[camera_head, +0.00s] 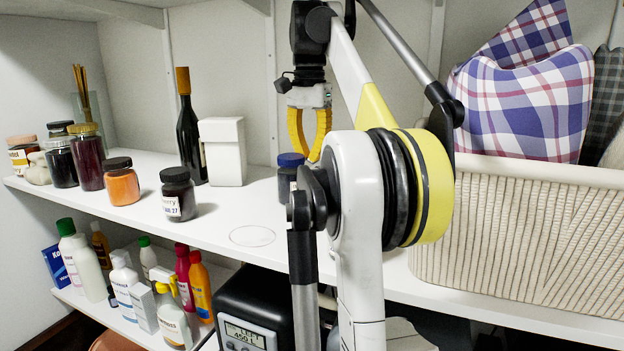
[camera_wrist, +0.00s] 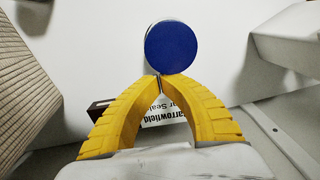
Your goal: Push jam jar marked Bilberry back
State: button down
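A dark jar with a blue lid (camera_head: 290,160) stands on the upper shelf, partly hidden behind my arm; its label is not readable. Its round blue lid (camera_wrist: 173,47) shows from above in the wrist view. A dark jar with a black lid (camera_head: 178,205) stands to the left, with a white label ending in "erry" and a date; the full word is not readable. My gripper (camera_head: 312,158) has yellow fingers pointing down, above and beside the blue-lidded jar. In the wrist view its fingertips (camera_wrist: 160,75) meet, at the lid's near edge; contact cannot be told.
A white box (camera_head: 222,152) and a dark bottle (camera_head: 189,135) stand behind. An orange jar (camera_head: 121,184) and several other jars stand left. A woven basket (camera_head: 530,240) with cushions is right. A "Barrowfield" box (camera_wrist: 165,116) lies beneath my fingers. A faint ring (camera_head: 252,236) marks bare shelf.

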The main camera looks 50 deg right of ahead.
aim_at(300, 185)
jog(key=f, duration=0.1)
jog(key=w+d+f, duration=0.1)
jog(key=f, duration=0.1)
jog(key=w+f, duration=0.1)
jog(key=f, duration=0.1)
jog(key=shift+w+d+f+p, duration=0.1)
jog(key=shift+w+d+p, duration=0.15)
jog(key=shift+d+p, duration=0.1)
jog(key=shift+s+a+f, duration=0.45)
jog(key=shift+s, duration=0.15)
jog(key=shift+s+a+f, duration=0.1)
jog(key=shift+s+a, duration=0.05)
jog(key=shift+s, duration=0.05)
jog(key=shift+w+d+f, duration=0.3)
jog(key=shift+w+d, duration=0.1)
jog(key=shift+w, duration=0.15)
jog(key=a, duration=0.2)
jog(key=s+a, duration=0.1)
jog(key=a, duration=0.1)
jog(key=shift+r+b, duration=0.1)
jog(key=shift+b, duration=0.3)
jog(key=shift+d+r, duration=0.1)
jog(key=shift+d, duration=0.05)
